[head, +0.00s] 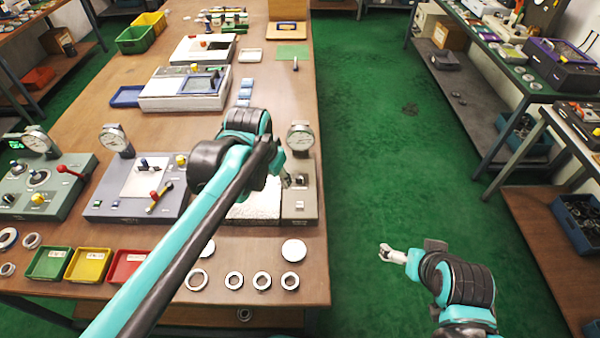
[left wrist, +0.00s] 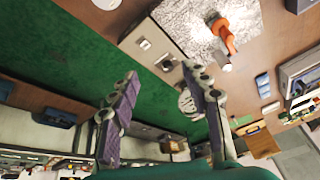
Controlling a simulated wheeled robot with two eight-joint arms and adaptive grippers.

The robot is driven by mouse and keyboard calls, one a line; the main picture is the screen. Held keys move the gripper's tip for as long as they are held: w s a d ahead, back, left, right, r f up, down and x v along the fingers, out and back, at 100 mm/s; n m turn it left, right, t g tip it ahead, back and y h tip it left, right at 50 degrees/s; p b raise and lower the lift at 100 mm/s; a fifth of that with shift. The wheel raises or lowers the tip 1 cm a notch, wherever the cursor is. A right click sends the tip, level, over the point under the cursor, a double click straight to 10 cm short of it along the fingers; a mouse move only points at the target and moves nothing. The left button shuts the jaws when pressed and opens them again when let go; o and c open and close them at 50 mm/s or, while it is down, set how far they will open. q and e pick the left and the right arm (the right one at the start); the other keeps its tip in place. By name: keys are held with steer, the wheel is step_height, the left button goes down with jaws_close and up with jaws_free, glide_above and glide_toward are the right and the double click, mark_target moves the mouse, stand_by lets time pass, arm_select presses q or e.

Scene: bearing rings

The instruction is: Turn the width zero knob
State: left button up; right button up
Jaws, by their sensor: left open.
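My left gripper (head: 287,179) hangs over the grey gauge unit (head: 300,212) at the right edge of the bench. Its two fingers stand apart and hold nothing in the left wrist view (left wrist: 160,78). That unit carries a round dial gauge (head: 300,136); in the left wrist view the dial (left wrist: 186,103) is partly behind a finger. A small knob-like part (left wrist: 166,62) shows on the unit just beyond the fingertips, apart from them. I cannot read which control is the width zero knob. My right gripper (head: 390,254) is over the green floor; its jaws are too small to judge.
A speckled plate (head: 255,207) adjoins the unit, partly under my left arm. An orange-handled part (left wrist: 224,36) stands there in the left wrist view. Several rings (head: 262,281) and a white disc (head: 293,250) lie in front. Another gauge unit (head: 110,205) stands to the left.

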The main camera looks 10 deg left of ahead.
arm_select(q)
steer(key=w+d+f+m+g, duration=0.1)
steer(key=w+f+m+g, duration=0.15)
steer(key=w, duration=0.75)
steer(key=m+g, duration=0.2)
steer(key=m, duration=0.1)
glide_toward(300, 175)
steer(key=shift+s+a+n, duration=0.1)
steer(key=shift+s+n, duration=0.15)
steer(key=shift+s, duration=0.1)
steer(key=shift+w+f, duration=0.25)
steer(key=shift+f, duration=0.45)
step_height(300, 175, down, 8)
steer(key=b, duration=0.3)
steer(key=shift+s+r, duration=0.1)
steer(key=shift+r, duration=0.1)
jaws_close()
